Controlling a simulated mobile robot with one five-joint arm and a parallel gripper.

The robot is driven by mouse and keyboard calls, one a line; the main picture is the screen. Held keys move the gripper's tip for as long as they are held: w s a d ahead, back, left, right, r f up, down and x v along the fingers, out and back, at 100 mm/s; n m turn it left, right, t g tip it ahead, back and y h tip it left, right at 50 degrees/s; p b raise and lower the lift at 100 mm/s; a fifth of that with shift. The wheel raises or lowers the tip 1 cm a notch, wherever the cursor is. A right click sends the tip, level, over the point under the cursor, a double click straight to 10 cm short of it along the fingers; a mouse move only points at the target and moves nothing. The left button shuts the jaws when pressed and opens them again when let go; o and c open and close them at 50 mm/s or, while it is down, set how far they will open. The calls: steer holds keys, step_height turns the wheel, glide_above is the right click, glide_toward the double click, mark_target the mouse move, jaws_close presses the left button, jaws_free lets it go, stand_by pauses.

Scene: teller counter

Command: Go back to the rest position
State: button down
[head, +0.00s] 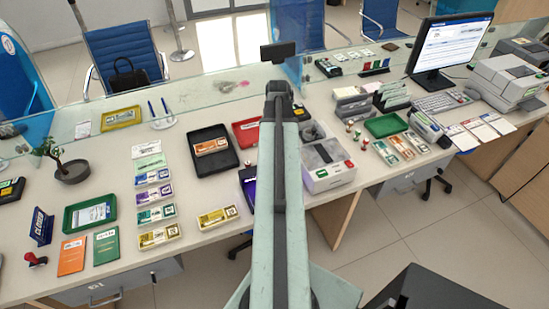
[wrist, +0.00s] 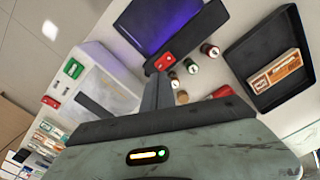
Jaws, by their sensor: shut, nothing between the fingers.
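My arm stretches up the middle of the head view, over the counter (head: 205,185). In the wrist view my gripper (wrist: 158,80) is shut and empty, its narrow fingers showing above my wrist housing. It is over the counter, between a white machine with green and red buttons (wrist: 92,75) and a black tray (wrist: 252,82). The tray holds an orange-banded note bundle (wrist: 275,72). My arm hides part of the counter in the head view, and I cannot make out the fingertips there.
In the head view, note bundles (head: 155,212) lie left, the white machine (head: 328,165) stands right, and a glass screen (head: 110,95) runs behind.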

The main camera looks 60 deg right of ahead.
steer(key=shift+r, duration=0.45)
steer(key=w+a+n, duration=0.6)
steer(key=w+a, duration=1.3)
steer(key=a, duration=0.3)
steer(key=w+a+n, duration=0.2)
steer(key=a+n, duration=0.5)
steer(key=a, duration=2)
steer(key=shift+w+a, duration=0.4)
